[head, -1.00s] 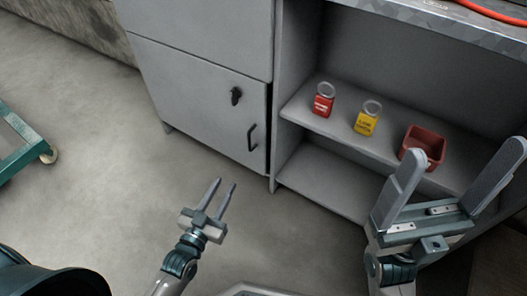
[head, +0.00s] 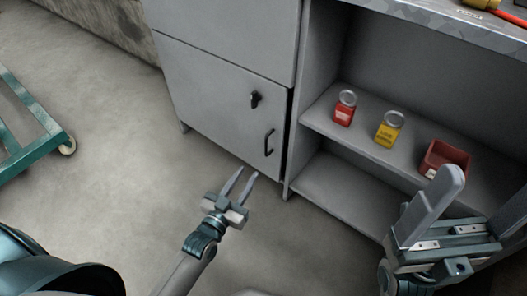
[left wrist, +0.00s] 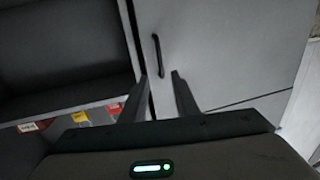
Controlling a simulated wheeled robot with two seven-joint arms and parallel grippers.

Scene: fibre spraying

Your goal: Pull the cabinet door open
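The grey cabinet door (head: 215,110) is shut, with a dark bar handle (head: 268,142) near its right edge and a black lock knob (head: 254,99) above it. My left gripper (head: 246,178) is open and empty, a little below and in front of the handle in the head view. In the left wrist view the handle (left wrist: 157,54) lies beyond the open fingers (left wrist: 160,90), apart from them, on the cabinet door (left wrist: 215,50). My right gripper (head: 484,200) is at the lower right, in front of the shelves. One finger shows fully; nothing shows held in it.
A green cart (head: 40,140) stands at far left. The floor (head: 120,170) before the door is clear.

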